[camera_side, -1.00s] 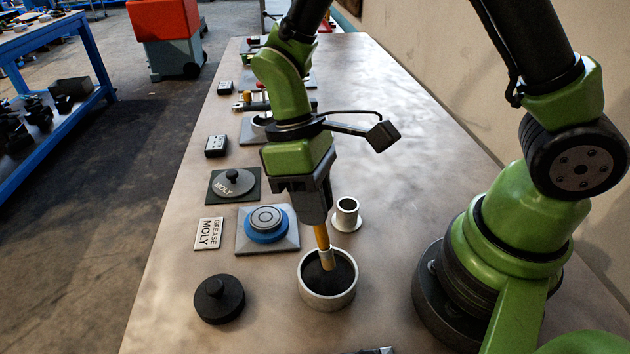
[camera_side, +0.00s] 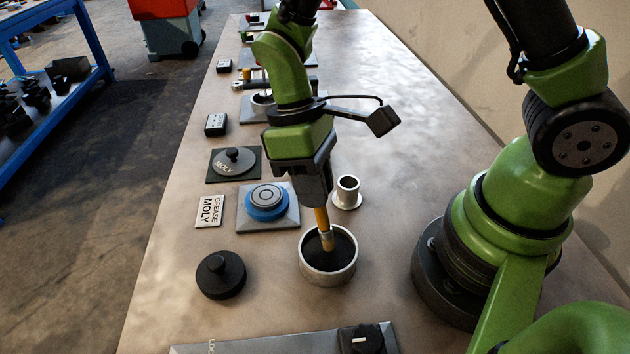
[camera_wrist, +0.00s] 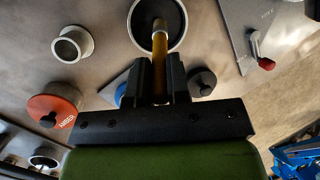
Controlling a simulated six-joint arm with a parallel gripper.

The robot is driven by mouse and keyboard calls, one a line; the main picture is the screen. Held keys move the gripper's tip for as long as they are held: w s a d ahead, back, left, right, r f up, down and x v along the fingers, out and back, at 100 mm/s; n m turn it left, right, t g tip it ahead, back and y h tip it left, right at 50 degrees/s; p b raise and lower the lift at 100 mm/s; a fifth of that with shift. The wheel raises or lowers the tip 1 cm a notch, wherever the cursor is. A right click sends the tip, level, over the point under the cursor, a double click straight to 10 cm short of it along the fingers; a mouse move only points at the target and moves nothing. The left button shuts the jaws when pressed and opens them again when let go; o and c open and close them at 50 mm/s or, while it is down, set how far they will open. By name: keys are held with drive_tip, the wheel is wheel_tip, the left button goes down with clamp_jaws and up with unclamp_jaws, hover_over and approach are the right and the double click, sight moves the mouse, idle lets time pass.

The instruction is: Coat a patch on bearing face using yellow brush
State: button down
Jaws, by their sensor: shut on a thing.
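My gripper (camera_side: 318,190) is shut on the yellow brush (camera_side: 321,218) and points it down. The brush's metal band and tan bristles show over the dark contents of a round metal-rimmed pot (camera_side: 328,275); I cannot tell whether the tip touches them. The wrist view shows the brush handle (camera_wrist: 160,52) between the jaws (camera_wrist: 160,80), with its tip over the pot (camera_wrist: 135,27). A blue-ringed round piece with a grey top, apparently the bearing face (camera_side: 267,196), sits on a square plate left of the gripper. Its top shows no clear dark coat.
A black knobbed lid (camera_side: 221,275) lies left of the pot. A flanged sleeve (camera_side: 347,192) stands behind it. A GREASE MOLY sign (camera_side: 210,211) and a MOLY lid (camera_side: 233,162) lie at left. A panel with a black knob (camera_side: 360,339) is in front.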

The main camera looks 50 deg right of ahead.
drive_tip(key=shift+f, duration=0.6)
idle(1.2)
drive_tip(key=shift+r, duration=3.55)
drive_tip(key=w+d+m+y, duration=0.2)
drive_tip(key=w+d+m, duration=0.35)
drive_tip(key=d, duration=0.45)
drive_tip(key=w+a+r+n+t, duration=0.1)
drive_tip(key=w+a+r+t, duration=0.3)
drive_tip(key=w, duration=0.6)
drive_tip(key=shift+s+d+f+g+y, duration=0.1)
drive_tip(key=shift+f+g+y, duration=0.1)
drive_tip(key=shift+f, duration=0.4)
drive_tip(key=shift+w+d+f+g+y, duration=0.1)
drive_tip(key=shift+f+g, duration=0.1)
drive_tip(key=shift+f, duration=0.45)
drive_tip(key=shift+s+d+f+g+y, duration=0.1)
drive_tip(key=shift+f+g, duration=0.1)
drive_tip(key=shift+f, duration=0.4)
drive_tip(key=shift+r, duration=0.1)
